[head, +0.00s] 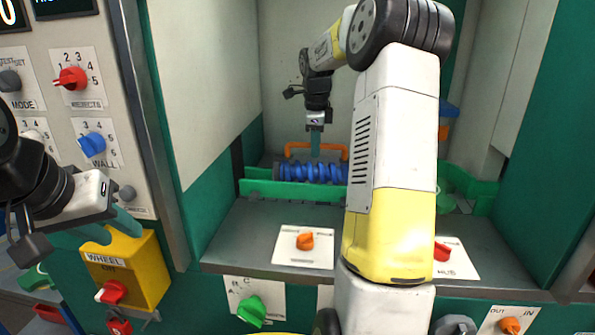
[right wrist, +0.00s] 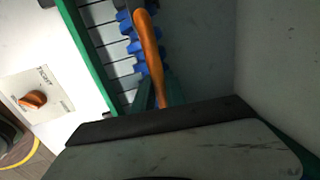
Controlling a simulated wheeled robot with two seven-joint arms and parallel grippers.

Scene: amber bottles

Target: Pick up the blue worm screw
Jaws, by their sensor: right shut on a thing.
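The blue worm screw (head: 312,172) lies sideways in the green-walled tray (head: 290,190) at the back of the recess. Part of it also shows in the right wrist view (right wrist: 139,66). An orange handle (head: 297,147) runs along its upper side; I cannot tell what it is fixed to. My right gripper (head: 315,150) points down and is shut on the orange handle (right wrist: 150,45), just above the screw. My right arm hides the screw's right end. My left gripper (head: 100,231) is open and empty at the lower left, away from the screw.
Side walls enclose the recess. Its front ledge carries orange (head: 305,241) and red (head: 441,251) knobs. A yellow box marked WHEEL (head: 140,265) stands near my left gripper, beside the control panel (head: 88,60). A clear green round thing (head: 443,201) is right of my arm.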

